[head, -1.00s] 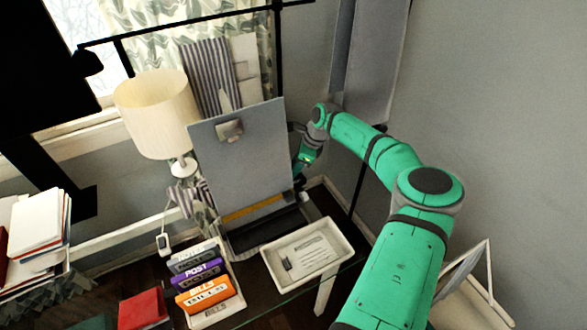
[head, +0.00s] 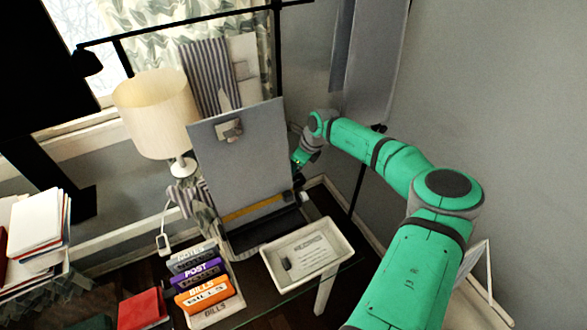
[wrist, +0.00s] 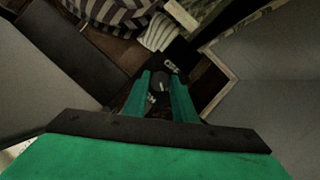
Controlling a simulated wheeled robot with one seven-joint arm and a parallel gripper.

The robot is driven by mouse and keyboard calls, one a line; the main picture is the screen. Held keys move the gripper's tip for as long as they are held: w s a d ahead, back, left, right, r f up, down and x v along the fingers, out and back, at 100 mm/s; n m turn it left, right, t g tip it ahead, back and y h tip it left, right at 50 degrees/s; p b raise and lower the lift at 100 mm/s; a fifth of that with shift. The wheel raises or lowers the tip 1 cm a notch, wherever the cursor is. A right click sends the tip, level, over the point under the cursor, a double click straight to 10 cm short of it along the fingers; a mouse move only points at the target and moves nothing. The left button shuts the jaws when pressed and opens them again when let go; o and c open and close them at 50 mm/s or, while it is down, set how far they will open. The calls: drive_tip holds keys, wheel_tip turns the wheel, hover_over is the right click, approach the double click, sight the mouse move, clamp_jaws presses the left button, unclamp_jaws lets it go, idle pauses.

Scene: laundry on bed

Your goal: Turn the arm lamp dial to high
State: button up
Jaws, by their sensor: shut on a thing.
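The black arm lamp (head: 190,24) stretches its thin bar across the top of the head view, with its head at the left and an upright behind the grey board. A small dark round dial (wrist: 160,82) shows in the wrist view, with small pale marks near it. My gripper (wrist: 161,76) has one green finger on each side of the dial and is shut on it. In the head view my wrist comes down at the right edge of the grey board, which hides the fingertips. The dial's setting cannot be read.
The grey board (head: 240,165) stands upright close to my wrist. A cream lamp (head: 155,110), a white tray (head: 337,258) and letter holders (head: 202,292) are around it. The grey wall (head: 490,130) lies to the right.

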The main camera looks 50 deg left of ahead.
drive_tip(key=shift+m, duration=0.4)
drive_tip(key=o, duration=1)
drive_tip(key=shift+o, duration=0.2)
drive_tip(key=s+v, duration=0.1)
drive_tip(key=v, duration=0.9)
drive_tip(key=shift+w+d+r, duration=0.25)
drive_tip(key=shift+w+r, duration=0.1)
drive_tip(key=shift+s+a, duration=0.1)
